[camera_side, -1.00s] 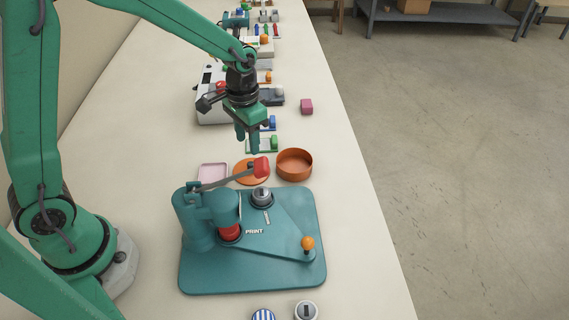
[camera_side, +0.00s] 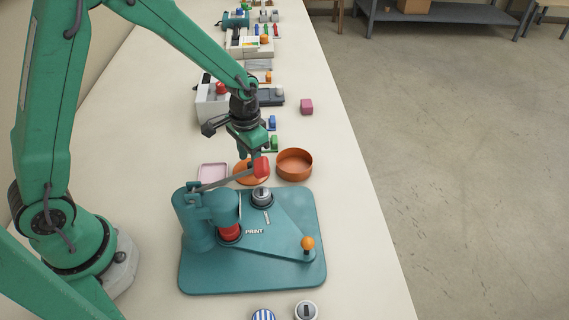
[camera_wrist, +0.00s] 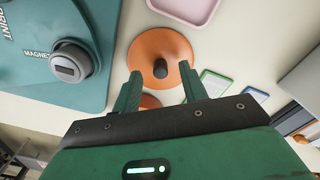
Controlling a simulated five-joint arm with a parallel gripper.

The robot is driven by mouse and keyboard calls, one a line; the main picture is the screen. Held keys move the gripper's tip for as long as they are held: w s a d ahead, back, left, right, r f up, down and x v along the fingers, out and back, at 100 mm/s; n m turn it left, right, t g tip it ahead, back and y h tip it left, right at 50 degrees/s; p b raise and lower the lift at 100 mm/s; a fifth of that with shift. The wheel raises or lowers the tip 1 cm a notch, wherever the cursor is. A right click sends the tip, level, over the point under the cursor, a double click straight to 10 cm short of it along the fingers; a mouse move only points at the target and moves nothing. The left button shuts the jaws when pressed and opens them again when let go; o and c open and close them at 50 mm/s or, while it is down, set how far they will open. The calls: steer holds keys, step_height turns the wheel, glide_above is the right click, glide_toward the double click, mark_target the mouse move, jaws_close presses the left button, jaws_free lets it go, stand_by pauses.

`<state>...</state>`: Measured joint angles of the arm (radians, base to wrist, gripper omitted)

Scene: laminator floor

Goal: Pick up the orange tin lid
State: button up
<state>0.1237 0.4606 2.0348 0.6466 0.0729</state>
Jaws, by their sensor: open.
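The orange tin lid (camera_wrist: 147,47) lies flat on the table in the wrist view, a round disc with a dark knob (camera_wrist: 160,69) at its middle. In the side view the lid (camera_side: 243,178) is partly hidden behind the red-tipped lever. My gripper (camera_wrist: 160,84) is open and empty, its two green fingers pointing at the lid with the knob between their lines. In the side view my gripper (camera_side: 249,155) is low over the lid. I cannot tell the exact gap between the fingertips and the lid.
An orange open tin (camera_side: 294,166) stands right of the lid. A teal press (camera_side: 290,275) with a red-tipped lever (camera_side: 261,167) stands in front, its lever close to my gripper. A pink tray (camera_side: 212,175) lies left of the lid.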

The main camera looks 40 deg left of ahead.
steer(key=shift+f, duration=0.9)
steer(key=shift+c, duration=0.4)
jaws_close()
